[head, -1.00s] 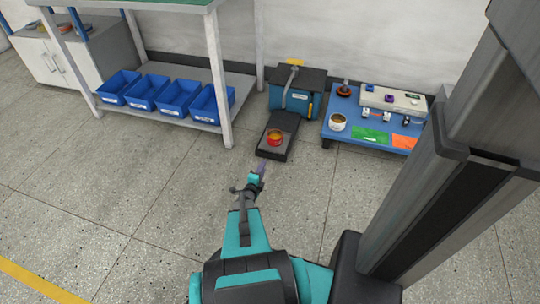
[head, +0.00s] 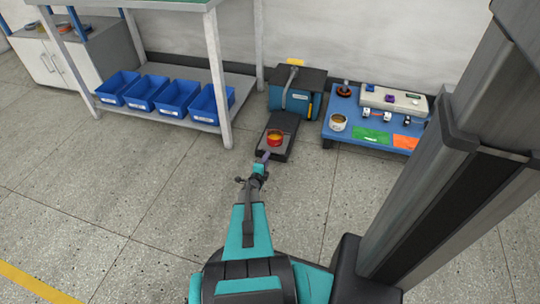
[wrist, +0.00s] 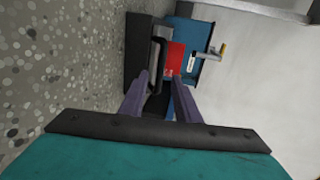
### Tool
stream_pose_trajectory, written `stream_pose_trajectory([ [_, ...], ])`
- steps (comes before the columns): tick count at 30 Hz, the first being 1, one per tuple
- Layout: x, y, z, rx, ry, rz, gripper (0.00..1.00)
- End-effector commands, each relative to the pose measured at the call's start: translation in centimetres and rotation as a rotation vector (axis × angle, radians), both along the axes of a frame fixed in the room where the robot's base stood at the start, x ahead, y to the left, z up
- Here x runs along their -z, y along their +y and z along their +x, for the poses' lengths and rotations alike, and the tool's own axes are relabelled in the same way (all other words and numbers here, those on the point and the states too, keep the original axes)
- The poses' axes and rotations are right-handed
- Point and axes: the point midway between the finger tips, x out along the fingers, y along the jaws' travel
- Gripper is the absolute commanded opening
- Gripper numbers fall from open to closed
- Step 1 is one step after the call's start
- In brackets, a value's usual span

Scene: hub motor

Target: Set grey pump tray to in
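The dark grey pump tray (head: 283,124) sticks out toward me from the front of the blue pump box (head: 290,98). A red and orange cup (head: 275,138) sits on its near part. My gripper (head: 263,157) is at the tray's near end, low over the floor; I cannot tell whether it touches. In the wrist view my gripper (wrist: 160,82) has its two purple fingers spread apart, with the tray's dark front (wrist: 137,45) and the red cup (wrist: 175,58) just beyond the tips. I see nothing clearly held between the fingers.
A low blue table (head: 348,105) with several parts stands right of the pump. A shelf with several blue bins (head: 178,97) stands to the left. The wall is close behind the pump. The floor (head: 110,190) left of my arm is clear.

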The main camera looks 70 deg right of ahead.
Motion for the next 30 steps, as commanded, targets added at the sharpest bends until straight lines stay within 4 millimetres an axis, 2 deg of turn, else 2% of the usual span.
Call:
stream_pose_trajectory([
  [6, 0.9, -3.1, 0.2, 0.001, 0.0, -0.001, 0.29],
  [12, 1.3, -5.0, 0.3, 0.0, 0.001, 0.001, 0.29],
  [18, 1.3, -5.8, 0.4, -0.001, 0.001, 0.0, 0.29],
  [27, 1.2, -5.9, 0.3, -0.001, 0.001, 0.0, 0.29],
  [30, 1.3, -5.9, 0.3, -0.001, 0.001, 0.001, 0.13],
])
